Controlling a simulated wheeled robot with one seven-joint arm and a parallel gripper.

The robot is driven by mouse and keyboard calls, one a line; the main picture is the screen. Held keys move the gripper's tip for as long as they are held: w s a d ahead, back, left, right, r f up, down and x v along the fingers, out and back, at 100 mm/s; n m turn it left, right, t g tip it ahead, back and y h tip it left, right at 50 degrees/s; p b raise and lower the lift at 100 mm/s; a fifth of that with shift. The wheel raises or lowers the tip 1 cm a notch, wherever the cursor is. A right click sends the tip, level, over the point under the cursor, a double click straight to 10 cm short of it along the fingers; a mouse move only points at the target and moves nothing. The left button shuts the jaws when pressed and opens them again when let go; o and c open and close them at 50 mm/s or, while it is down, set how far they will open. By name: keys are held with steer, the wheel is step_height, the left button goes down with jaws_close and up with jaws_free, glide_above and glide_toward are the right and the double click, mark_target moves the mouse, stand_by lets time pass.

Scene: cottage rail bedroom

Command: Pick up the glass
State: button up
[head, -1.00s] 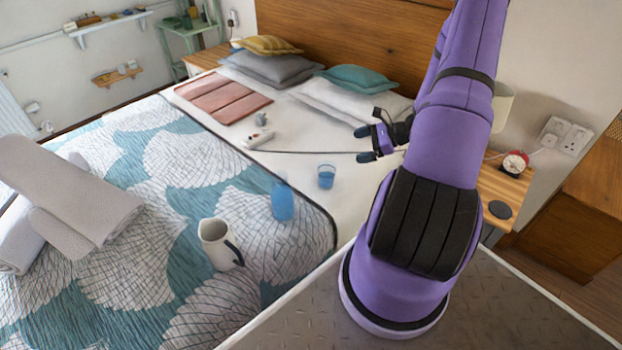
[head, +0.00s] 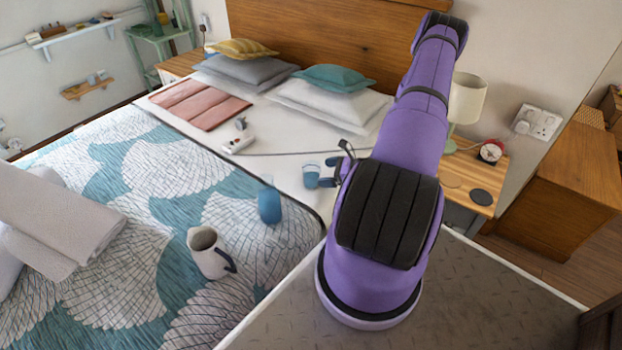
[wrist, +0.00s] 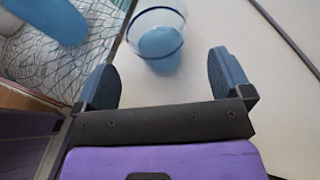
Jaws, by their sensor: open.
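The glass (head: 311,174) is a small clear tumbler with blue in its lower part, upright on the white sheet of the bed. It also shows in the wrist view (wrist: 157,40), just ahead of and roughly between my fingertips. My gripper (wrist: 172,77) is open and empty, with one blue-grey finger on each side. In the head view my gripper (head: 331,173) is just right of the glass, partly hidden by my arm. I cannot tell whether a finger touches the glass.
A blue bottle (head: 270,206) and a white jug (head: 209,254) stand on the patterned cover (head: 150,230) left of the glass. A white socket block (head: 238,144) lies farther back. A bedside table (head: 470,177) with lamp and clock is at right.

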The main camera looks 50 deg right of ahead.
mark_target(315, 176)
steer(key=shift+s+f+x, duration=0.1)
steer(key=shift+f+x, duration=0.1)
steer(key=shift+x, duration=0.7)
steer(key=shift+s+f+x, duration=0.1)
steer(key=shift+f+x, duration=0.05)
steer(key=shift+x, duration=0.75)
steer(key=shift+f+x, duration=0.2)
steer(key=shift+x, duration=0.65)
steer(key=c, duration=1.2)
